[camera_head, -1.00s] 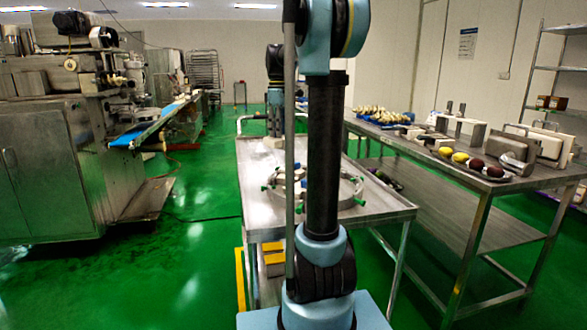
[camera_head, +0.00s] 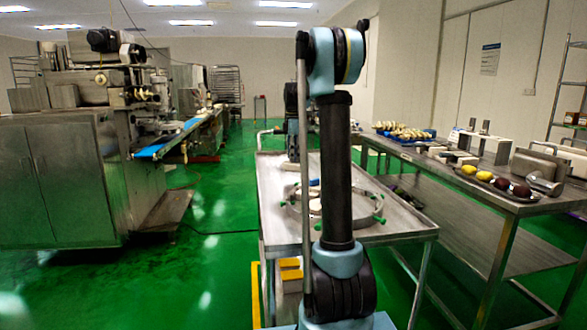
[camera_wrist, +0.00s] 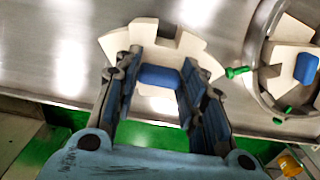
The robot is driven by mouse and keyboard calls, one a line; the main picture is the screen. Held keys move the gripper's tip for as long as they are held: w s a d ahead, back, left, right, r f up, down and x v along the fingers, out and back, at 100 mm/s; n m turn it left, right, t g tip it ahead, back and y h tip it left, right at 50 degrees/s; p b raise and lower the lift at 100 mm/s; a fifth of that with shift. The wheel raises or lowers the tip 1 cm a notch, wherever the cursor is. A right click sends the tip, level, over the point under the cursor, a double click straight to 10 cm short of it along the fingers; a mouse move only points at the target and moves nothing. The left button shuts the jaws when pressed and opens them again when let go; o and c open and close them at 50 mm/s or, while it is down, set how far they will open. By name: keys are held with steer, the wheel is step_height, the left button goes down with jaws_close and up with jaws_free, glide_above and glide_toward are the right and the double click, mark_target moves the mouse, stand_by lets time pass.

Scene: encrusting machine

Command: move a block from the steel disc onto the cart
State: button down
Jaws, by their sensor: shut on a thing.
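My gripper (camera_wrist: 155,85) is shut on a cream block (camera_wrist: 160,42) by its blue handle (camera_wrist: 159,76). The block is wide with a notched edge and is above the bare metal top of the cart (camera_wrist: 55,45). I cannot tell whether it touches the top. The round steel disc (camera_wrist: 254,62), with green knobs, is to the right of the gripper, apart from the held block. Other cream blocks (camera_wrist: 283,68) sit inside it, one with a blue handle. In the head view the disc (camera_head: 293,211) sits on the cart (camera_head: 270,178), partly behind my arm; the gripper is not clear there.
A long steel table (camera_head: 478,206) on the right holds a tray of fruit (camera_head: 490,179) and other items. A large steel machine (camera_head: 60,170) with a blue conveyor (camera_head: 180,137) stands left. Green floor (camera_head: 205,260) is clear between the machine and the cart.

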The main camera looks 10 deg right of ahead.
mark_target(294, 163)
steer(key=shift+f, duration=2.2)
steer(key=shift+f, duration=0.1)
steer(key=c, duration=1)
jaws_free()
step_height(294, 163, up, 12)
steer(key=shift+r, duration=0.15)
